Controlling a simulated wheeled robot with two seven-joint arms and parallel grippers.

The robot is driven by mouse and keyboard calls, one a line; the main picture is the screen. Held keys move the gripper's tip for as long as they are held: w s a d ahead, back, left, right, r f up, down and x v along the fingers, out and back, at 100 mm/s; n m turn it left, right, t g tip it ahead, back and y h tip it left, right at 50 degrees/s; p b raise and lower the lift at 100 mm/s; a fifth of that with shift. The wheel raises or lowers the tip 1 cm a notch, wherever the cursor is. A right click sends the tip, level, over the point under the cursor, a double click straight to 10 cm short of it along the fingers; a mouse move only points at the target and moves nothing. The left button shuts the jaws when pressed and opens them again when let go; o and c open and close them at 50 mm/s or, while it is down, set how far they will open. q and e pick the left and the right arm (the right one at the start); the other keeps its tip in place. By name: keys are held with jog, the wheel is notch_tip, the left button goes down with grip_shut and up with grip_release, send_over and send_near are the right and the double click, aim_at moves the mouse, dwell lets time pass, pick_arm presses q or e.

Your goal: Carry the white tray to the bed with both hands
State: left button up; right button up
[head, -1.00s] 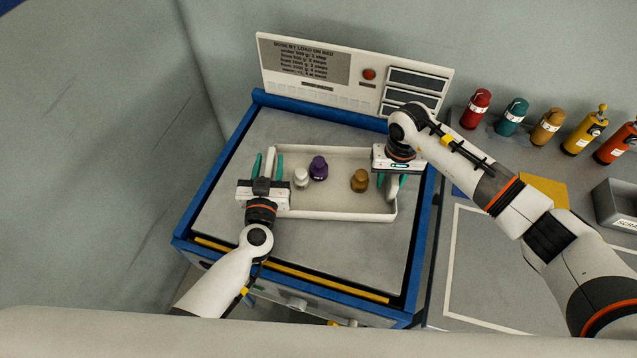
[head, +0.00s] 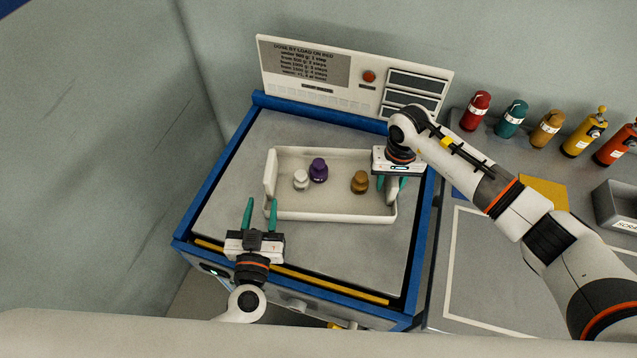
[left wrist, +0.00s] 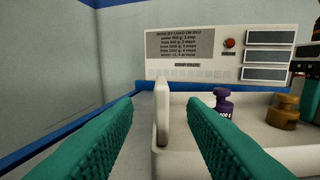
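The white tray (head: 335,214) lies flat on the grey bed (head: 330,250) of the blue-framed machine. In it stand a white weight (head: 301,180), a purple weight (head: 318,170) and a brown weight (head: 360,181). My left gripper (head: 261,208) is open and empty, in front of the tray's left end and apart from it. In the left wrist view, the tray's upright left handle (left wrist: 162,112) shows beyond and between the open fingers. My right gripper (head: 391,184) has its fingers on either side of the right handle (head: 392,194), with the fingers looking spread.
A panel (head: 350,75) with a dose sign and red button stands behind the bed. The bed is bare around the tray.

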notch_tip(320, 180, up, 12)
jog(key=shift+r, duration=0.1)
dwell(0.4)
dwell(0.5)
